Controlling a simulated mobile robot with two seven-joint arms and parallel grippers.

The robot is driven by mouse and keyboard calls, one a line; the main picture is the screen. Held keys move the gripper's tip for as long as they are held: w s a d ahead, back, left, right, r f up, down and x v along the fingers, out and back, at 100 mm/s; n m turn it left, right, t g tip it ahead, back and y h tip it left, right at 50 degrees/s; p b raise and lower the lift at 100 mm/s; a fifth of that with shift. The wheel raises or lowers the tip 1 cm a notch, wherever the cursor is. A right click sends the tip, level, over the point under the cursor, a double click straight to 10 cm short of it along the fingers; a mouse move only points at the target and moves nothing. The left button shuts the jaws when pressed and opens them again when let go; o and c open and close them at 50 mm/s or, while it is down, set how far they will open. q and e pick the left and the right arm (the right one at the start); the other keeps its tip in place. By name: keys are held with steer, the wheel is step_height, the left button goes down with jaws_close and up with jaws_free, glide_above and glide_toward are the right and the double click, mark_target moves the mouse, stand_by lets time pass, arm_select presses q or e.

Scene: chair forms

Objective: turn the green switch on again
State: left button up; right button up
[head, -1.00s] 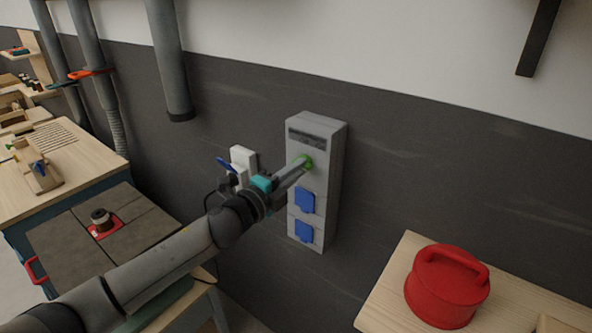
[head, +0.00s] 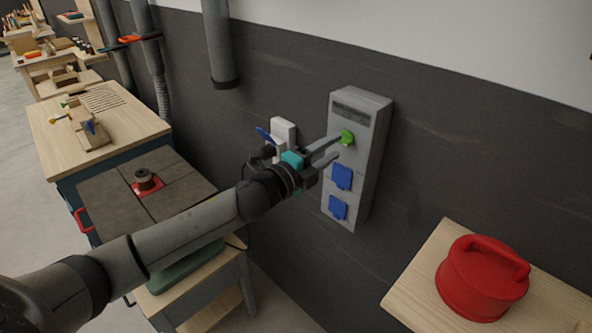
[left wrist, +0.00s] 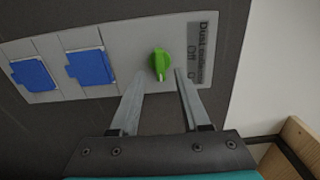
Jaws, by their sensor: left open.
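The green switch (head: 347,137) is a knob on the front of a grey wall box (head: 374,140), under a dark label strip. It also shows in the left wrist view (left wrist: 160,63), with its grip ridge roughly in line with the fingers. My left gripper (head: 330,152) is open in front of the box. In the left wrist view its two fingers (left wrist: 157,88) point at the panel, and the knob lies between and just beyond their tips. The knob looks clear of both fingers. My right gripper is not in view.
Two blue socket covers (head: 341,177) sit below the knob. A white wall box with a blue handle (head: 283,132) is left of the grey box. A red lidded container (head: 482,280) stands on a wooden table at lower right. Workbenches fill the left.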

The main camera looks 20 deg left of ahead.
arm_select(q)
steer(key=b+v, duration=0.3)
steer(key=v, duration=1)
stand_by(0.4)
